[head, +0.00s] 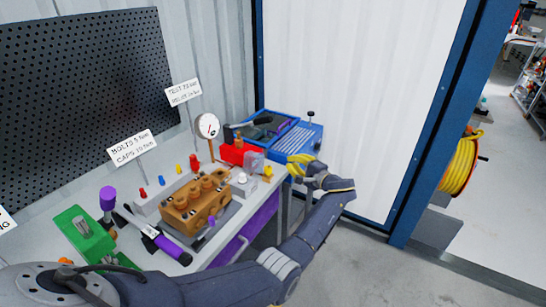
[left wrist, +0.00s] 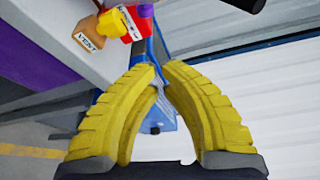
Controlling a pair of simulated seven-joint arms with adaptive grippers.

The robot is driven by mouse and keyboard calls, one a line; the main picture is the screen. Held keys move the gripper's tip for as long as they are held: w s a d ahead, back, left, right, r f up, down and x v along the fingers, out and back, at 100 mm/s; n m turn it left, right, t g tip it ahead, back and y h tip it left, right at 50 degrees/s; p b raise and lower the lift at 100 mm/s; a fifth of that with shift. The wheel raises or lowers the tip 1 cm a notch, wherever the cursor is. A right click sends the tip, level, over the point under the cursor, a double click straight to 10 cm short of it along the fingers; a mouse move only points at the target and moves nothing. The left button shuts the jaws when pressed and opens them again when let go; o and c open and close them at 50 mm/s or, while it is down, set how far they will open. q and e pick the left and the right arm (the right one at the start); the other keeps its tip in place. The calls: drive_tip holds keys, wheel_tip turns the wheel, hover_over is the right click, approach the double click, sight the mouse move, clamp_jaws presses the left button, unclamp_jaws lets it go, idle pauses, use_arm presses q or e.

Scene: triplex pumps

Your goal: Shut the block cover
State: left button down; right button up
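A small light-grey block (head: 243,185) stands on the bench behind the brown pump. A translucent grey panel (head: 254,161), which looks like its raised cover, stands upright at its back, beside a red box. My left gripper (head: 294,164) is right of the block and valve, past the bench edge. Its yellow fingers (left wrist: 160,72) curve together with a narrow gap and nothing between them. My right gripper is not in view.
The brown pump (head: 196,205) and a purple-handled wrench (head: 160,238) lie left of the block. A green stand (head: 85,235) is at front left. A gauge (head: 207,126) rises behind. A blue toolbox (head: 290,135) is beyond my left gripper. Open floor lies right of the bench.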

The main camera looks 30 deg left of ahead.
sight(256, 161)
use_arm(q)
drive_tip(key=x, duration=1)
drive_tip(key=shift+s+a, duration=0.1)
drive_tip(key=shift+s, duration=0.25)
drive_tip(key=shift+s+a, duration=0.1)
drive_tip(key=shift+s+r, duration=0.25)
drive_tip(key=shift+s, duration=0.65)
drive_tip(key=shift+s+r, duration=0.25)
drive_tip(key=shift+s, duration=0.65)
drive_tip(key=shift+r, duration=0.1)
drive_tip(key=shift+s+r+n, duration=0.15)
drive_tip(key=shift+s+n, duration=0.05)
drive_tip(key=shift+n, duration=0.1)
